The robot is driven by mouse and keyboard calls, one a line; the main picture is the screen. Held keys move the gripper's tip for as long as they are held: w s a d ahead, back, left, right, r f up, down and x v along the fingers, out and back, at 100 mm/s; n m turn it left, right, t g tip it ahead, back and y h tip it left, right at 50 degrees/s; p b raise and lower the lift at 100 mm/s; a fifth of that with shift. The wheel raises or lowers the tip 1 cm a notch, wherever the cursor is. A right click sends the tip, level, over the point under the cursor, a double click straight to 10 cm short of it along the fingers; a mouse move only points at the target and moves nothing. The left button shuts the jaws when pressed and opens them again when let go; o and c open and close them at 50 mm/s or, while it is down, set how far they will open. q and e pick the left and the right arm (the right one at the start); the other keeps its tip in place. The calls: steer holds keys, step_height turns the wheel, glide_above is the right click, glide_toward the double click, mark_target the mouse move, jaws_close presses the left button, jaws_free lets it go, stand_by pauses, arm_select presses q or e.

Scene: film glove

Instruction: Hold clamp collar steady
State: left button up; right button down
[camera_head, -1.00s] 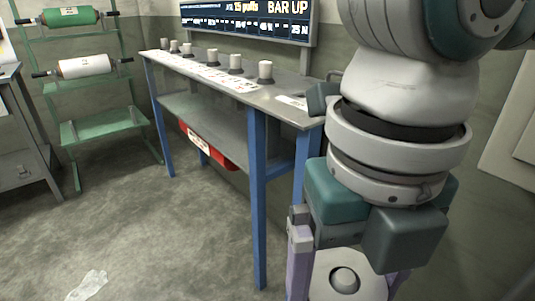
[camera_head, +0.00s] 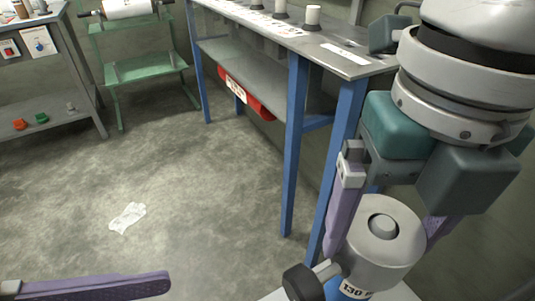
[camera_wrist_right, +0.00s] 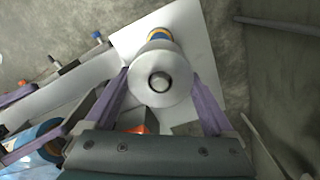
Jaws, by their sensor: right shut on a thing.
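A grey round clamp collar (camera_head: 372,242) with a raised centre stub and a black knob (camera_head: 303,283) is at the lower right of the head view. My right gripper (camera_head: 384,238) is shut on it, with one purple finger on each side. In the right wrist view the collar (camera_wrist_right: 160,82) sits between the two fingers, in front of a blue and yellow part (camera_wrist_right: 159,36). A purple finger of my left gripper (camera_head: 95,287) shows at the bottom left of the head view. Its opening is not clear.
A steel bench (camera_head: 355,67) with blue legs and white cups stands behind. A red bin (camera_head: 258,107) hangs under it. A green rack (camera_head: 145,69) and grey shelving (camera_head: 52,121) stand at the left. A white crumpled glove (camera_head: 128,217) lies on open floor.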

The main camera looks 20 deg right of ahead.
mark_target(293, 293)
arm_select(q)
steer(key=d, duration=0.4)
steer(key=d+f+m, duration=0.1)
steer(key=d, duration=0.3)
steer(key=d+f+m+t, duration=0.1)
steer(key=d, duration=0.3)
steer(key=shift+s, duration=0.4)
steer(key=shift+a, duration=0.1)
jaws_close()
